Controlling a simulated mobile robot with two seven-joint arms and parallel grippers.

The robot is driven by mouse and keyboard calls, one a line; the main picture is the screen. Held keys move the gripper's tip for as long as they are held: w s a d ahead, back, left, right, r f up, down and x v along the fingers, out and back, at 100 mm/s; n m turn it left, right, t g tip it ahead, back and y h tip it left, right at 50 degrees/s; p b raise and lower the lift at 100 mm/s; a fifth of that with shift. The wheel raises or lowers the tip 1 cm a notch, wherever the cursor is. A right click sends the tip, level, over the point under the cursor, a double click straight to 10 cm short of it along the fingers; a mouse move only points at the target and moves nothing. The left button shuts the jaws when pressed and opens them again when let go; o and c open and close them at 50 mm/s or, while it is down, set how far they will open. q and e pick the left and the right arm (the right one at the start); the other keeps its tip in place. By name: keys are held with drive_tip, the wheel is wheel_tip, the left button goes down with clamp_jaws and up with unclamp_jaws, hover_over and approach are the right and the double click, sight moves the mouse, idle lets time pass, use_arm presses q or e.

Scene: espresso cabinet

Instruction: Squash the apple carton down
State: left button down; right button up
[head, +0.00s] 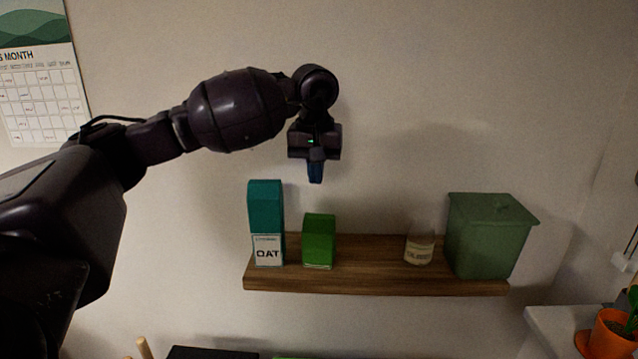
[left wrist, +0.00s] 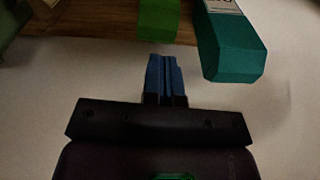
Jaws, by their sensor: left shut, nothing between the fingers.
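The apple carton is most likely the short green carton (head: 319,240), which stands upright on the wooden shelf; I cannot read any label on it. In the left wrist view the green carton (left wrist: 159,20) is at the top, just beyond the fingertips. My left gripper (head: 316,180) points down above the green carton, clear of it. Its blue fingers (left wrist: 163,62) are closed together with nothing between them. My right gripper is not in view.
A taller teal OAT carton (head: 265,210) stands close to the left of the green one and also shows in the left wrist view (left wrist: 228,48). A small labelled jar (head: 419,248) and a green lidded bin (head: 487,238) stand to the right on the shelf (head: 370,281).

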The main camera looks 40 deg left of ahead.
use_arm(q)
drive_tip(key=shift+s+r, duration=0.1)
drive_tip(key=shift+r, duration=0.8)
